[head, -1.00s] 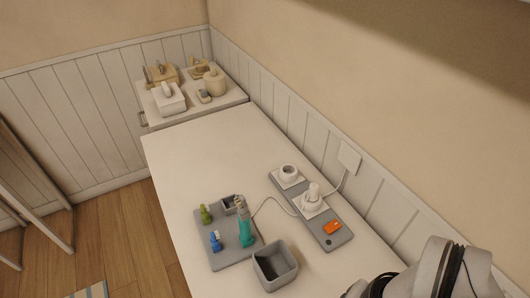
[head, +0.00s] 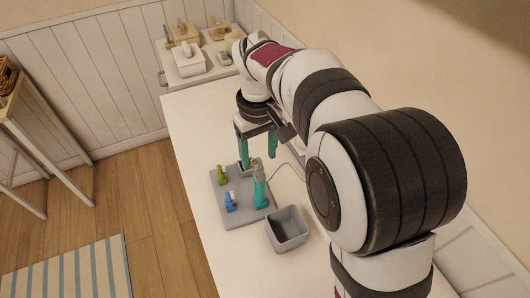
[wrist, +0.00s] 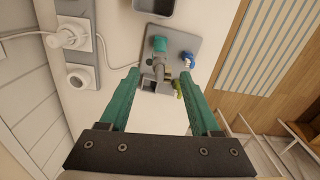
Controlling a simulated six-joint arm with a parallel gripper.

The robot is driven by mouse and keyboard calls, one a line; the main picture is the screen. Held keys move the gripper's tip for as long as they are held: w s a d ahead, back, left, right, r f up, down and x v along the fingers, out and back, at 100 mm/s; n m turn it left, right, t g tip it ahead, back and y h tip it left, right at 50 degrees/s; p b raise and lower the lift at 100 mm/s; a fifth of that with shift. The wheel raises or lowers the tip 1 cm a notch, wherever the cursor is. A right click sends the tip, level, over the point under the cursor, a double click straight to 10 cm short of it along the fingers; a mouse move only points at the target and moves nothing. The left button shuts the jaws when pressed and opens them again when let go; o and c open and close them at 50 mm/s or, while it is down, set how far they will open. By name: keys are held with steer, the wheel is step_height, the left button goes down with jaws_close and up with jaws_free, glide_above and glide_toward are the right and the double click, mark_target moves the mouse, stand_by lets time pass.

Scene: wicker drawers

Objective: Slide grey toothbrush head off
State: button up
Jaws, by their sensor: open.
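The electric toothbrush stands upright on a grey tray (head: 240,217), its teal handle (head: 260,193) showing. The grey toothbrush head (head: 255,167) is on top of the handle; the wrist view shows it (wrist: 158,67) between the fingers, lower down. My gripper (head: 258,162) is open and empty, pointing down above the tray. In the wrist view my gripper (wrist: 159,77) has one teal finger on each side of the head, with gaps. A blue brush head (head: 230,201) and a green one (head: 222,175) stand on the tray. I cannot tell the exact height gap.
A grey open bin (head: 287,229) stands just in front of the tray. In the wrist view, a small square holder (wrist: 152,86) is beside the brush, and a power strip (wrist: 80,76) with white plugs lies along the wall. A white cable runs nearby.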

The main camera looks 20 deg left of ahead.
mark_target(260, 168)
step_height(260, 168, down, 6)
steer(key=shift+r, duration=0.1)
steer(key=shift+r, duration=0.1)
jaws_close()
